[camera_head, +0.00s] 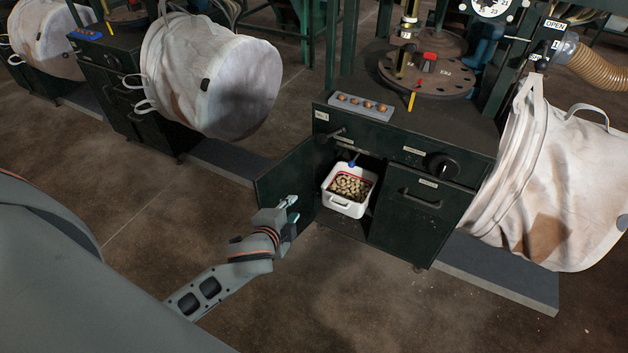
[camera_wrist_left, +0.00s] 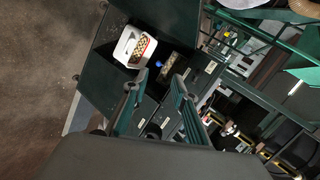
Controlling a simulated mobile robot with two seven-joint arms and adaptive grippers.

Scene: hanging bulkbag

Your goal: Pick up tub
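The white tub (camera_head: 348,189) stands in the open lower compartment of the dark green cabinet. It holds several pale, nut-like pieces, and a handle shows on its front side. The tub also shows in the left wrist view (camera_wrist_left: 131,46), beyond the fingers. My left gripper (camera_head: 292,208) is in front of the open cabinet door, to the left of the tub and apart from it. In the left wrist view its two fingers (camera_wrist_left: 153,92) are spread with nothing between them. My right gripper is not in view.
The cabinet door (camera_head: 286,183) stands swung open left of the tub. The green cabinet (camera_head: 408,205) carries a machine on top. White bulk bags (camera_head: 560,190) hang at the right and upper left (camera_head: 215,75). A low grey platform (camera_head: 505,280) lies at right. Brown floor in front is clear.

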